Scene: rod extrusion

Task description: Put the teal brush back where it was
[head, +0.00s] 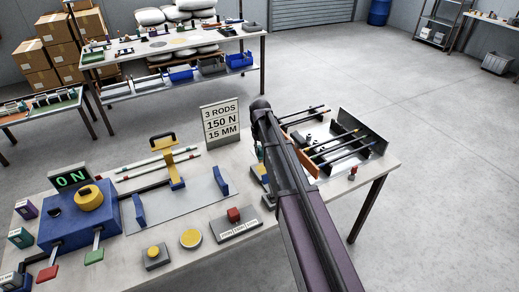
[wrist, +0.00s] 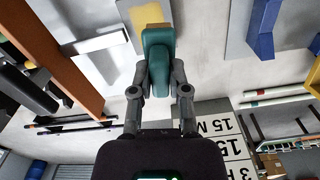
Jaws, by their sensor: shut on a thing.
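In the wrist view, my gripper (wrist: 157,85) is shut on the teal brush (wrist: 157,50), gripping its body between both fingertips. The brush is over the worktable, and a yellow patch (wrist: 147,14) shows just beyond it; I cannot tell whether that is part of the brush or a thing on the table. In the head view, my arm hides most of the gripper. A small teal piece (head: 259,151) shows at the arm's left edge, just right of the sign. Whether the brush touches anything below is not clear.
The sign (head: 221,121) stands close left of my gripper. A rack with dark rods (head: 345,145) lies to the right.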

